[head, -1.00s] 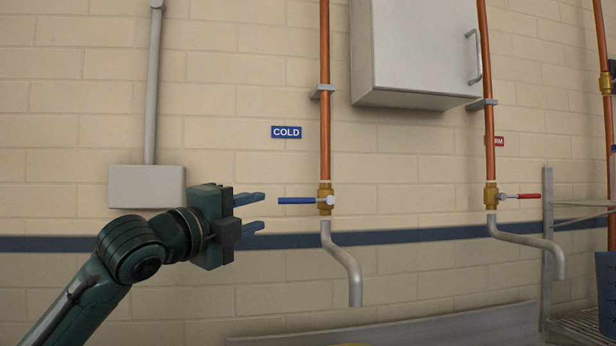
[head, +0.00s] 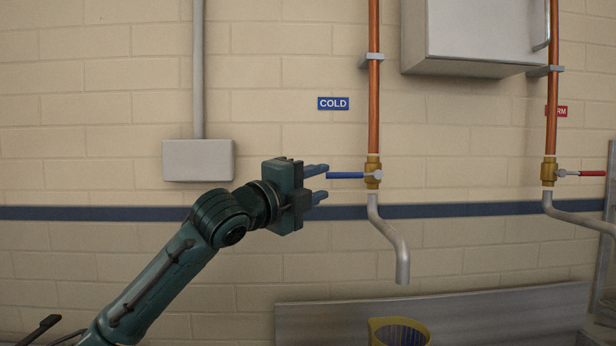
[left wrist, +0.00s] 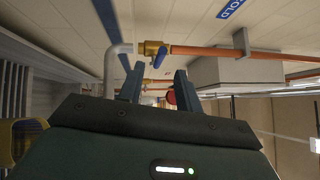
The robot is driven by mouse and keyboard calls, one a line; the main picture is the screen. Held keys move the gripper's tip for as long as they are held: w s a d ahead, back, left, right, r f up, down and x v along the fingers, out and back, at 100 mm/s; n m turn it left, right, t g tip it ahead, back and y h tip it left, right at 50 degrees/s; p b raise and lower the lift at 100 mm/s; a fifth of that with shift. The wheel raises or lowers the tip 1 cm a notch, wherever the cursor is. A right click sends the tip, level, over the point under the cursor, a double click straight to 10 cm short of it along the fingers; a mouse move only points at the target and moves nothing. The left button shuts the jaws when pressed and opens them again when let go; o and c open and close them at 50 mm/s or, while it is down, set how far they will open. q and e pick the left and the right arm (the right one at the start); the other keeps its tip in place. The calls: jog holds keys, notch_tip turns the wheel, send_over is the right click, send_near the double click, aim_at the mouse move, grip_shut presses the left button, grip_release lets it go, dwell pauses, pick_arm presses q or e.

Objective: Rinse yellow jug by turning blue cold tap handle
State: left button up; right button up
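The blue cold tap handle (head: 345,175) points left from the brass valve (head: 373,172) on the copper pipe, level. My left gripper (head: 327,182) is open and empty. Its fingertips are at the handle's free end in the head view, one finger above it and one below. In the left wrist view the blue handle (left wrist: 159,57) shows between and beyond the fingers (left wrist: 158,86); contact cannot be told. The yellow jug (head: 376,329) is partly in view at the bottom, below the grey spout (head: 401,262); its lower part is cut off. My right gripper is not in view.
A blue COLD sign (head: 333,103) is above the handle. A red-handled tap (head: 593,173) is on the right. A white cabinet (head: 480,35) hangs above, a grey box (head: 198,160) is on the wall at left, and a metal panel (head: 480,315) stands below.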

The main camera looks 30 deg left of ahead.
aim_at(337, 175)
pick_arm(q)
jog(key=shift+p+x, duration=1.05)
jog(key=shift+x, duration=0.2)
jog(key=shift+p+x, duration=0.75)
jog(key=shift+x, duration=0.1)
jog(key=shift+w+d+r+p, duration=0.1)
jog(key=shift+w+r+p, duration=0.15)
jog(key=shift+w+p, duration=0.35)
jog(key=shift+w+d+p, duration=0.1)
jog(key=shift+w+p, duration=0.35)
jog(key=shift+w, duration=0.1)
jog(key=shift+p+x, duration=0.8)
jog(key=shift+x, duration=0.05)
jog(key=shift+w, duration=0.35)
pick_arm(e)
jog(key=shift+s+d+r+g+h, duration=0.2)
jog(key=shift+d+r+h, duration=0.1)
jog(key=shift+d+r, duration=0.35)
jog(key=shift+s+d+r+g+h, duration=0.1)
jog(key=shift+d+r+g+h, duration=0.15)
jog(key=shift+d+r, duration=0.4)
pick_arm(q)
jog(key=shift+c, duration=0.3)
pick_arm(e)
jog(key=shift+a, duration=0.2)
pick_arm(q)
grip_shut()
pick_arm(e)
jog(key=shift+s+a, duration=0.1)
